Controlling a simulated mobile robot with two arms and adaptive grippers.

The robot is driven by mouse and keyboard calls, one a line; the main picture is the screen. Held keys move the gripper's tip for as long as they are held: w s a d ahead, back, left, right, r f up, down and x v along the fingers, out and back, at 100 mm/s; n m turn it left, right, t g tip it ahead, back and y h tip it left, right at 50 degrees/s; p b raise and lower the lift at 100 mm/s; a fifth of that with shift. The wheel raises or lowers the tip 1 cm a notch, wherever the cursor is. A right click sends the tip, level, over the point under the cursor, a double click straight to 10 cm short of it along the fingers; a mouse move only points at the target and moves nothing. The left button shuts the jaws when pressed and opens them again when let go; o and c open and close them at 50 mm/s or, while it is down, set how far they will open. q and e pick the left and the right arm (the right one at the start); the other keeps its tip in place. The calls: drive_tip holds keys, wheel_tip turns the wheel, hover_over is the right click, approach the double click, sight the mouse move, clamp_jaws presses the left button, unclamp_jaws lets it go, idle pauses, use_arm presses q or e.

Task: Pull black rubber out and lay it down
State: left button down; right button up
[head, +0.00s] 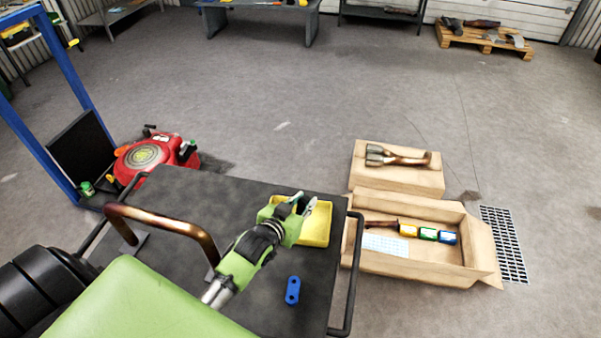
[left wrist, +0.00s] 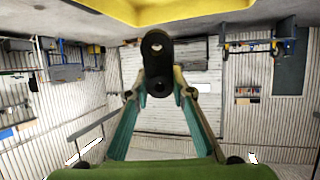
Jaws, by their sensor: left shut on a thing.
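In the left wrist view a black rubber (left wrist: 157,68) with two holes stands between the fingertips of my left gripper (left wrist: 158,88). The gripper is shut on it. The tray's yellow edge also shows along the top of the left wrist view (left wrist: 190,14). A copper-brown pipe (head: 165,222) is held on the cart, to the left of my gripper. My right gripper is not in view.
A blue two-hole piece (head: 292,290) lies on the cart top (head: 200,195). An open cardboard box (head: 425,267) with several small packs stands right of the cart. A red machine (head: 150,155) stands at the left.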

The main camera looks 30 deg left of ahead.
sight(299, 202)
use_arm(q)
drive_tip(key=f, duration=0.1)
drive_tip(key=w+a+f+b, duration=0.1)
drive_tip(key=a+f, duration=0.1)
drive_tip(key=shift+w+a+f+b, duration=0.2)
drive_tip(key=shift+w+b, duration=0.15)
drive_tip(key=shift+w, duration=0.05)
drive_tip(key=shift+f, duration=0.35)
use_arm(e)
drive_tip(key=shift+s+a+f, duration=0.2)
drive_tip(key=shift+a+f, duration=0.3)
use_arm(q)
drive_tip(key=shift+f, duration=0.1)
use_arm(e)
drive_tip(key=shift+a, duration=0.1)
use_arm(q)
drive_tip(key=shift+f+b, duration=0.4)
drive_tip(key=shift+b, duration=0.1)
drive_tip(key=shift+f+b, duration=0.7)
drive_tip(key=shift+f, duration=0.4)
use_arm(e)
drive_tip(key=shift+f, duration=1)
use_arm(q)
drive_tip(key=c, duration=1.7)
unclamp_jaws()
